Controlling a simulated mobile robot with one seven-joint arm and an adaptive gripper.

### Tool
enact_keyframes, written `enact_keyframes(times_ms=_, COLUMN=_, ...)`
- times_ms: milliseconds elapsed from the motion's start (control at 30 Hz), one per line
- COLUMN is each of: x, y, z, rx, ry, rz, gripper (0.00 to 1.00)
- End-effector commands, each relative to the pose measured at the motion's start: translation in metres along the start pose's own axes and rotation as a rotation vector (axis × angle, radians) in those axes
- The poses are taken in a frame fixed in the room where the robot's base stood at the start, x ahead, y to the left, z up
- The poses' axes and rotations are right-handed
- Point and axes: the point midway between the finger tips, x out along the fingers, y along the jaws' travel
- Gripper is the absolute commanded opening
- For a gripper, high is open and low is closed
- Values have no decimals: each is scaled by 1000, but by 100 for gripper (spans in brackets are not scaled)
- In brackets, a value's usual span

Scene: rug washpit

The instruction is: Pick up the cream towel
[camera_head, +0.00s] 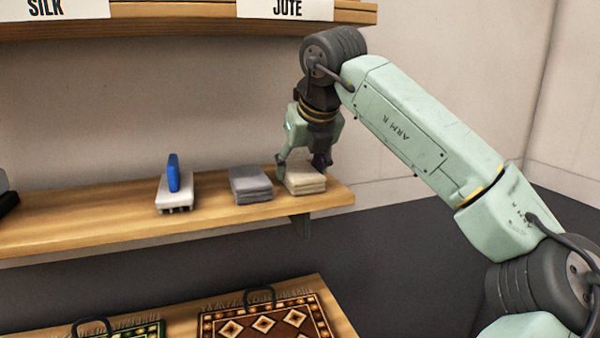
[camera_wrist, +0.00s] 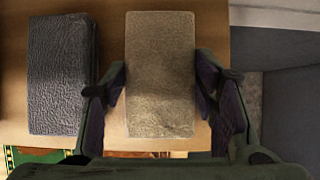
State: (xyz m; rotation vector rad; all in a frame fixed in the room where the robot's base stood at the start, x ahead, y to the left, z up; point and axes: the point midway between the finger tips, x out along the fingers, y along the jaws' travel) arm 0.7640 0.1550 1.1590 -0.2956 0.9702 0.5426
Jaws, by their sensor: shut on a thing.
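The cream towel (camera_head: 305,182) is a folded stack at the right end of the wooden shelf. My gripper (camera_head: 304,164) points down over it, with a finger at either side. In the wrist view the towel (camera_wrist: 160,70) lies between the two fingers of my gripper (camera_wrist: 162,88). The gripper is shut on the towel, though narrow gaps seem to show beside it in the wrist view. The towel appears to be at shelf level; I cannot tell whether it is lifted.
A grey folded towel (camera_head: 251,185) lies just left of the cream one. Further left is a white brush-like block (camera_head: 176,194) with a blue item (camera_head: 173,172) on it. An upper shelf (camera_head: 190,22) hangs above. Patterned rugs (camera_head: 265,318) lie on a lower shelf.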

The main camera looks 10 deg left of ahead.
Motion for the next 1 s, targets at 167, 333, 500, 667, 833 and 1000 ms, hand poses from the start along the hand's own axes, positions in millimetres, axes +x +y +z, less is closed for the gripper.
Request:
enact_keyframes(times_ms=167, x=-2, y=0, z=1, rx=1, ry=-1, rz=-2, gripper=25)
enact_keyframes(times_ms=333, x=-10, y=-2, z=-9, rx=1, ry=-1, rz=-4, gripper=25)
enact_keyframes(times_ms=500, x=-27, y=-2, z=-38, rx=0, ry=-3, rz=-4, gripper=25)
enact_keyframes(times_ms=667, x=-46, y=-2, z=-67, rx=1, ry=-2, rz=-4, gripper=25)
enact_keyframes(times_ms=833, x=-65, y=-1, z=-96, rx=1, ry=-2, rz=-3, gripper=25)
enact_keyframes(times_ms=1000, x=-82, y=-1, z=-120, rx=1, ry=-2, rz=-4, gripper=25)
